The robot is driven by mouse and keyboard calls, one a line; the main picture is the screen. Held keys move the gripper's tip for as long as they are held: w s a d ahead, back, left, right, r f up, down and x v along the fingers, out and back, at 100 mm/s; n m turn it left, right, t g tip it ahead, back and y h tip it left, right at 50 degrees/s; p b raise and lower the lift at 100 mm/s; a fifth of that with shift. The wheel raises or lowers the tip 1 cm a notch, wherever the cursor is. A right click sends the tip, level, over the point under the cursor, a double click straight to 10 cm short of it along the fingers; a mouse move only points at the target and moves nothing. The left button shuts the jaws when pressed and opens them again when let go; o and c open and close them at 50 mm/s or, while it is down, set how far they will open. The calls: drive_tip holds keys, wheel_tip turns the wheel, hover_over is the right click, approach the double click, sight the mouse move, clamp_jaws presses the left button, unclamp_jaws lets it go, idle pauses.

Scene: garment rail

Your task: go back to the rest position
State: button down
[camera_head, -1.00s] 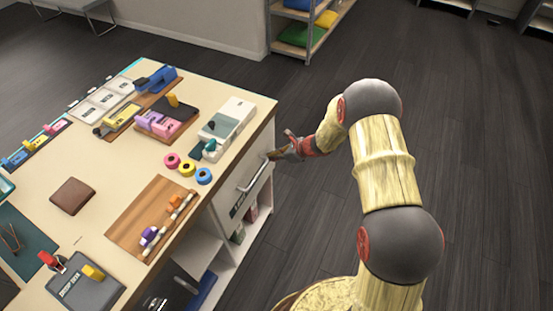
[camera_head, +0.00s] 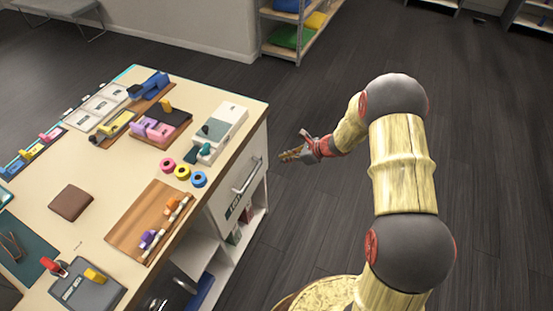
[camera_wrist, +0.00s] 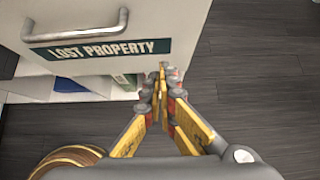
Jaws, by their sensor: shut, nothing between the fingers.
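My gripper (camera_head: 285,156) is in the air to the right of the counter's drawer front, apart from the drawer handle (camera_head: 247,176). In the wrist view my gripper (camera_wrist: 162,68) shows its yellow fingers together, shut and empty. The drawer (camera_wrist: 170,22) has a white front, a metal bar handle and a green label reading "LOST PROPERTY". The drawer appears closed.
The counter (camera_head: 105,165) on the left holds a brown wallet (camera_head: 71,202), tape rolls (camera_head: 182,172), a wooden tray (camera_head: 125,235) and a card machine (camera_head: 222,128). Open shelves lie below the drawer. Dark floor (camera_head: 320,220) is clear around my arm; a shelf rack (camera_head: 295,60) stands behind.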

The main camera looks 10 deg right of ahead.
drive_tip(key=shift+p+v, duration=0.3)
drive_tip(key=shift+v, duration=1.2)
drive_tip(key=s+a+r+n+g, duration=0.1)
drive_tip(key=s+r+n+g, duration=0.1)
drive_tip(key=s+n, duration=0.45)
drive_tip(key=s+a+r+n+g, duration=0.1)
drive_tip(key=s+r+n+g, duration=0.2)
drive_tip(key=s+n, duration=0.35)
drive_tip(key=s+d+r+n+t+h, duration=0.1)
drive_tip(key=s+r+n+h, duration=0.1)
drive_tip(key=s+r+n, duration=0.2)
drive_tip(key=s+r+n+t+h, duration=0.2)
drive_tip(key=s+r+n, duration=0.2)
drive_tip(key=s+r, duration=0.6)
drive_tip(key=s+d+r+n+t+h, duration=0.1)
drive_tip(key=s+r, duration=0.7)
drive_tip(key=r, duration=0.8)
drive_tip(key=n+t+h, duration=0.1)
drive_tip(key=n+h, duration=0.1)
drive_tip(key=n, duration=0.1)
drive_tip(key=shift+d, duration=0.35)
drive_tip(key=shift+r, duration=0.1)
